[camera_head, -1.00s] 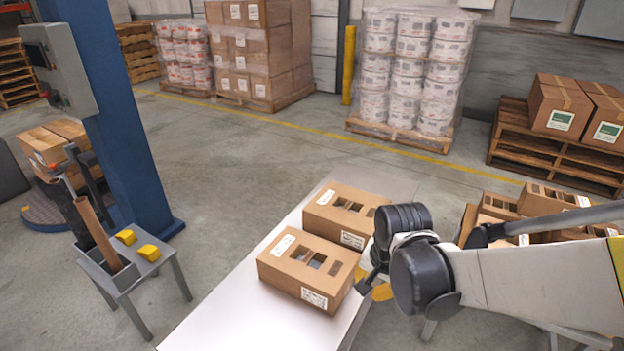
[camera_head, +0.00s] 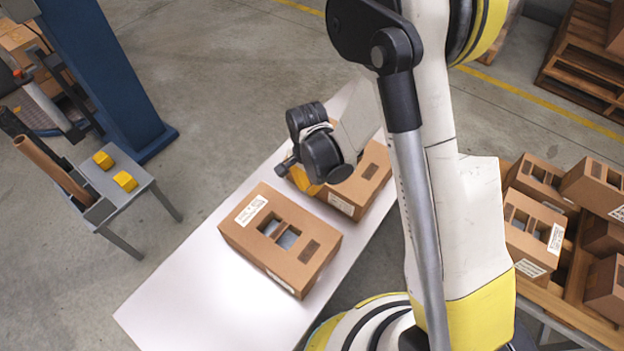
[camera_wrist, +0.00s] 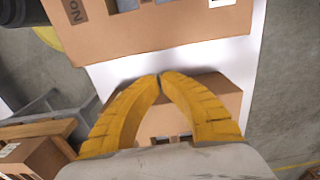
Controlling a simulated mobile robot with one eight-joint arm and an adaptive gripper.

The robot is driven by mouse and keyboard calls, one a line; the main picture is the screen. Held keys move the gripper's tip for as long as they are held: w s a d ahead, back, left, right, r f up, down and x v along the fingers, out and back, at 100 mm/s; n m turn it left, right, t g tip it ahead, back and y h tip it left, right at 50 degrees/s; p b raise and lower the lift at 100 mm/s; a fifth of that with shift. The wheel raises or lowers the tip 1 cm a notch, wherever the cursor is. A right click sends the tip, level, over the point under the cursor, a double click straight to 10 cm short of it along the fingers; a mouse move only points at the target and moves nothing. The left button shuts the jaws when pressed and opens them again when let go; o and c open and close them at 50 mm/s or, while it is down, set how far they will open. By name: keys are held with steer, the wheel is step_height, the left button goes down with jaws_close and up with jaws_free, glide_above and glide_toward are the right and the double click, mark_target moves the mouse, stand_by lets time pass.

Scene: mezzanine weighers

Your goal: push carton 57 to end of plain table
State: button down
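The pale plain table (camera_head: 190,290) runs from the lower left towards the upper right. A brown carton with slots in its top (camera_head: 278,262) and a white label lies on its nearer part. A second carton (camera_head: 366,182) stands just behind it, partly hidden by my arm. No number 57 is readable. My gripper (camera_head: 306,183) is over or beside the second carton's left part, behind the nearer one. In the wrist view, my yellow fingertips (camera_wrist: 160,77) meet with nothing between them. One carton (camera_wrist: 150,36) lies ahead of them and another (camera_wrist: 208,82) lies beneath. Contact is unclear.
A grey stand (camera_head: 120,187) with yellow blocks (camera_head: 126,181) and a brown tube (camera_head: 50,168) is left of the table by a blue column (camera_head: 105,75). Several cartons (camera_head: 530,230) crowd a wooden pallet on the right. The table's near end is clear.

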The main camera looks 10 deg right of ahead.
step_height(320, 180, down, 9)
steer(key=b, duration=0.4)
steer(key=shift+s+a, duration=0.1)
steer(key=shift+w+d+p, duration=0.75)
steer(key=shift+w+d, duration=0.35)
steer(key=shift+d, duration=0.1)
steer(key=shift+w+d, duration=0.25)
steer(key=shift+w, duration=0.1)
